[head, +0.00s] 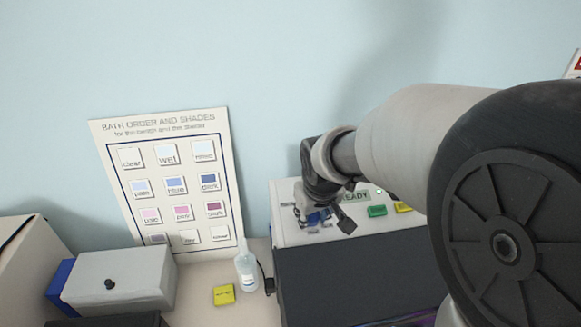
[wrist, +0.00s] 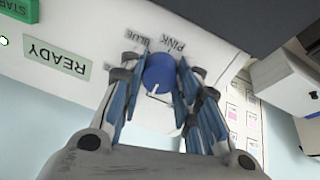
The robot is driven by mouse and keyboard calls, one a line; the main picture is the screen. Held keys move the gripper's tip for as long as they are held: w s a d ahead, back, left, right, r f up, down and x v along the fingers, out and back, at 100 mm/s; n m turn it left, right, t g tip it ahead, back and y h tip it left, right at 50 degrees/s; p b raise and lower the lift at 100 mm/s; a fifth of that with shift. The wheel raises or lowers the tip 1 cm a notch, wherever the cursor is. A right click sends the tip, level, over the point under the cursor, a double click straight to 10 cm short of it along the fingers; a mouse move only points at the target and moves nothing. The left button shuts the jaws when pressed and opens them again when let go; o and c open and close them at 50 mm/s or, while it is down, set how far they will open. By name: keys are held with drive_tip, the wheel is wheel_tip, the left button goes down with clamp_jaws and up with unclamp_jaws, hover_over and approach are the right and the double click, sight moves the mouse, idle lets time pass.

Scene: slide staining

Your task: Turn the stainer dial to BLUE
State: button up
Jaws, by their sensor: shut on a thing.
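The stainer's white panel (head: 287,189) stands at the right of the bench, with my gripper (head: 322,217) at its left part. In the wrist view the blue dial (wrist: 159,73) sits between the fingers of my gripper (wrist: 158,85), which are shut on its sides. The labels BLUE (wrist: 134,47) and PINK (wrist: 174,44) show upside down beside the dial. Another label is mostly hidden by a finger. A short white mark shows at the dial's near edge, but I cannot tell which label the dial points to.
A green READY sign (wrist: 56,57) and a green START button (wrist: 20,8) are on the panel. A yellow button (head: 403,207) is beside it. A bottle (head: 246,268), yellow block (head: 223,295) and grey box (head: 120,279) stand left of the stainer. A chart (head: 115,125) leans on the wall.

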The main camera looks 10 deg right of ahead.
drive_tip(key=shift+m+b, duration=0.3)
drive_tip(key=shift+m, duration=0.1)
drive_tip(key=m+b, duration=0.2)
drive_tip(key=m, duration=0.2)
drive_tip(key=shift+m, duration=0.4)
drive_tip(key=m+b, duration=0.2)
drive_tip(key=m, duration=0.4)
drive_tip(key=m+b, duration=0.1)
drive_tip(key=m, duration=0.5)
drive_tip(key=shift+d+m+g+b, duration=0.1)
drive_tip(key=shift+m+g+b, duration=0.2)
drive_tip(key=shift+m+b, duration=0.1)
drive_tip(key=m, duration=0.5)
drive_tip(key=shift+m, duration=0.3)
drive_tip(key=o, duration=1.1)
